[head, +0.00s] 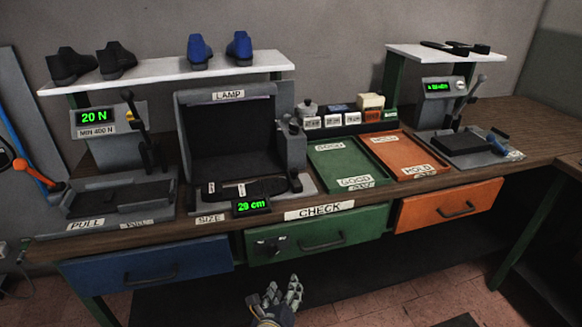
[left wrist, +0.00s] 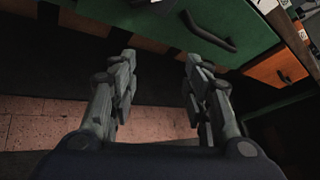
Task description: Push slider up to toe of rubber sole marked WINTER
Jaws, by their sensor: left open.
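A dark rubber sole (head: 264,186) lies at the front of the measuring station under the LAMP sign. Small white tags show near its left end, but I cannot read WINTER on them. A grey upright part (head: 293,150), which looks like the slider, stands at the station's right side near the sole's right end; I cannot tell whether they touch. The green display (head: 251,206) reads 29 cm. My left gripper (head: 284,290) is open and empty, below and in front of the bench. Its spread fingers also show in the left wrist view (left wrist: 158,80). My right gripper is out of view.
The green CHECK drawer (head: 345,229) with its handle faces my left gripper. A blue drawer (head: 145,270) is left, an orange one (head: 448,205) right. Green (head: 336,150) and orange (head: 395,146) trays lie right of the station. The PULL press (head: 112,140) stands left.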

